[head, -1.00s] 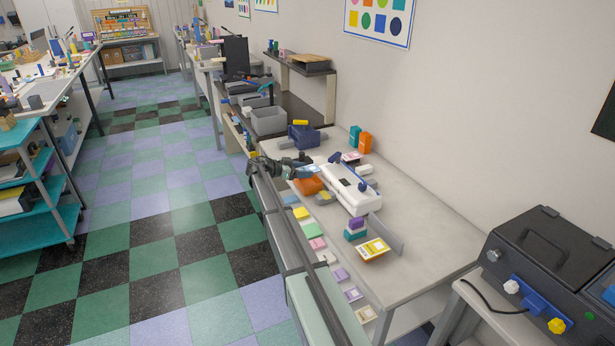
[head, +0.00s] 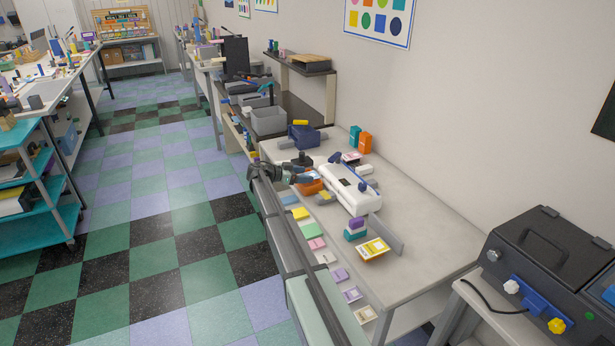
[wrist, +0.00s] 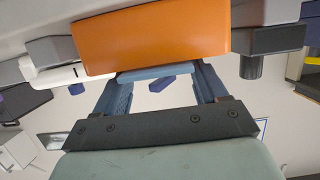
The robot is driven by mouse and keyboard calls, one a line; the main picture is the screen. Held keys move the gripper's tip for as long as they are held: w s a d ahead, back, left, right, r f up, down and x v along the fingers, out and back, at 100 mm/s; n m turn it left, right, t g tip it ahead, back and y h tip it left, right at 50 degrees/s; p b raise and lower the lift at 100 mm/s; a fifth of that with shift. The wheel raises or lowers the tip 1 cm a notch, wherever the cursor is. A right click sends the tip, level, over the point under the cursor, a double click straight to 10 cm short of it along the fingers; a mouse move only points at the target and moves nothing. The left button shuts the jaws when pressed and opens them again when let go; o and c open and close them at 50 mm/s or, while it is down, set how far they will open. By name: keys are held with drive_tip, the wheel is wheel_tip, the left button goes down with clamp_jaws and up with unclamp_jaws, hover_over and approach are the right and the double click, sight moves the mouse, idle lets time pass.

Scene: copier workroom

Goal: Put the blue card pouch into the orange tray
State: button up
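The orange tray (head: 309,188) is on the near-left part of the light worktable, beside the white machine. In the wrist view the orange tray (wrist: 150,40) fills the upper middle, right at the fingertips. My gripper (head: 302,179) is over the tray in the head view. In the wrist view its two fingers (wrist: 157,82) are apart, with the blue card pouch (wrist: 155,74) spanning between their tips, seen nearly edge-on. The pouch also shows as a small light-blue patch in the head view (head: 311,178). Whether it touches the tray is unclear.
A white machine (head: 352,190) with blue ends stands right of the tray. A dark blue device (head: 301,136) stands behind. Several coloured card stacks, including a green one (head: 308,230), line the table's front edge. The table's right end (head: 430,255) is clear.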

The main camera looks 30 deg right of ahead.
drive_tip(key=o, duration=0.4)
drive_tip(key=v, duration=1.3)
drive_tip(key=shift+a, duration=0.4)
drive_tip(key=shift+r, duration=0.15)
